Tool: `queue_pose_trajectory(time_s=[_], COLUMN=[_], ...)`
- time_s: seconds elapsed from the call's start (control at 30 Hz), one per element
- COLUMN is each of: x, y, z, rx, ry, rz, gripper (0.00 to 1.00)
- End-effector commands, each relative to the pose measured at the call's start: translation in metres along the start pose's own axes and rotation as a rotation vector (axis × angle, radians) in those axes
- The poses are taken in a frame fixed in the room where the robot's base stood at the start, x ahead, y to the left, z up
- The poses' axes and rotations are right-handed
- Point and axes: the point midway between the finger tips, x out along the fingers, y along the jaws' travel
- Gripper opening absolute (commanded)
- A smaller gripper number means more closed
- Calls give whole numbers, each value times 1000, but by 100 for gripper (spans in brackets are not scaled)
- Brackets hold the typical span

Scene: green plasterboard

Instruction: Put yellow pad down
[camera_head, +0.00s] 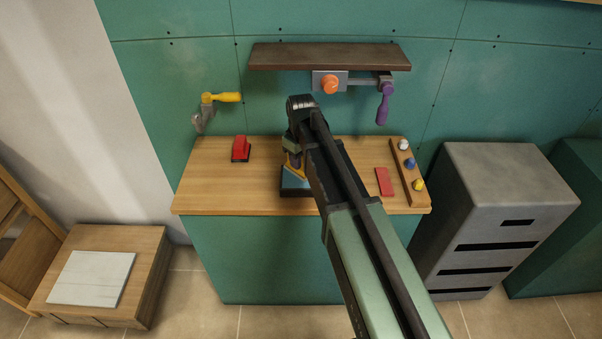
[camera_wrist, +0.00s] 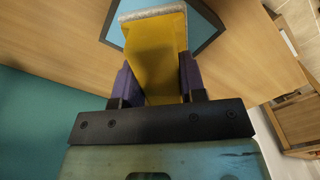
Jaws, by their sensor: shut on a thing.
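The yellow pad (camera_wrist: 155,52) is a yellow block with a pale grey layer along its far edge. In the wrist view it sits between the two purple fingers of my gripper (camera_wrist: 160,80), which is shut on it. Under its far end lies a blue square with a dark border (camera_wrist: 204,18), on the wooden worktop. I cannot tell whether the pad touches the blue square. In the head view my arm hides most of the gripper (camera_head: 293,162) and pad, and part of the blue square (camera_head: 294,184) shows.
On the worktop (camera_head: 220,190), a red block on a dark base (camera_head: 241,149) stands left, and a flat red piece (camera_head: 384,181) lies right, beside a wooden strip (camera_head: 408,172) with white, blue and yellow knobs. A brown shelf (camera_head: 330,57) and a purple-handled lever (camera_head: 383,105) are on the wall behind.

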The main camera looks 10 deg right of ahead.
Motion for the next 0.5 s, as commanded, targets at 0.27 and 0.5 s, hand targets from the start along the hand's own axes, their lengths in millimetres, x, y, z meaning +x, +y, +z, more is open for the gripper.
queue_pose_trajectory(time_s=[0.27,0.5], x=[28,31], y=[0,0], z=[0,0], rx=[0,0], ry=[0,0], rz=[0,0], gripper=[19,41])
